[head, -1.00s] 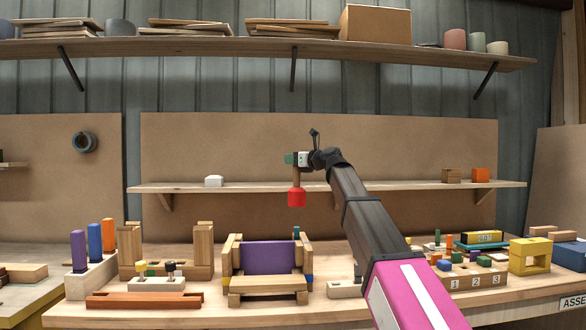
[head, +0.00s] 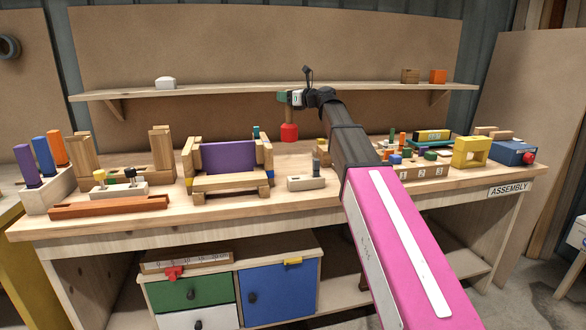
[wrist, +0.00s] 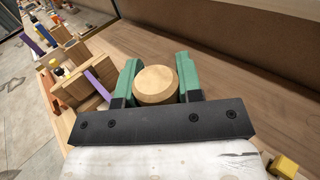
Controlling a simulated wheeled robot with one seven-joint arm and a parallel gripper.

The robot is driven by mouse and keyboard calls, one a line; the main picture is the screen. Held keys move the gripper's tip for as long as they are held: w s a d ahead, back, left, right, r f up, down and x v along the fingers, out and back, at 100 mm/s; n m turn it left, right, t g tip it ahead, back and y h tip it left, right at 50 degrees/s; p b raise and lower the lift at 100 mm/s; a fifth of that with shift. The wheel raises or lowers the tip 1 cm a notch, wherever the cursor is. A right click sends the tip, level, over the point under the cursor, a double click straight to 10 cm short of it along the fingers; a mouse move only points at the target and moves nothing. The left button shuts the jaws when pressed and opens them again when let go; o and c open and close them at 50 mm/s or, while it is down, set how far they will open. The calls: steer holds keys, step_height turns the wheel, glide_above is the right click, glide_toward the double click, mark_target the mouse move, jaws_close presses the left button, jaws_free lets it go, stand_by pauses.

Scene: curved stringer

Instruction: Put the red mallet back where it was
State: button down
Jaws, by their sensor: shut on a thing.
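The red mallet hangs upright, head down, with its red head (head: 289,132) below a wooden handle (head: 291,113). My gripper (head: 284,97) is shut on the upper handle. In the wrist view, the round end of the handle (wrist: 155,85) sits between the green fingers of my gripper (wrist: 156,80). The red head is hidden there. In the head view, the head appears near the bench's back edge, right of the purple-backed wooden chair-like piece (head: 229,158). I cannot tell whether it touches the bench top (head: 240,209).
A pale block with a dark peg (head: 305,183) stands in front of the mallet. A numbered block (head: 422,172) and yellow frame (head: 471,152) are at right. A narrow shelf (head: 220,88) crosses behind. Some bench top around the mallet is bare.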

mark_target(290, 126)
steer(key=shift+w+d+f, duration=0.15)
steer(key=shift+d+f, duration=0.7)
steer(key=shift+f, duration=0.1)
steer(key=shift+d+f, duration=0.1)
steer(key=shift+f, duration=4.9)
steer(key=c, duration=0.8)
jaws_free()
steer(key=shift+f, duration=0.15)
steer(key=v, duration=1.2)
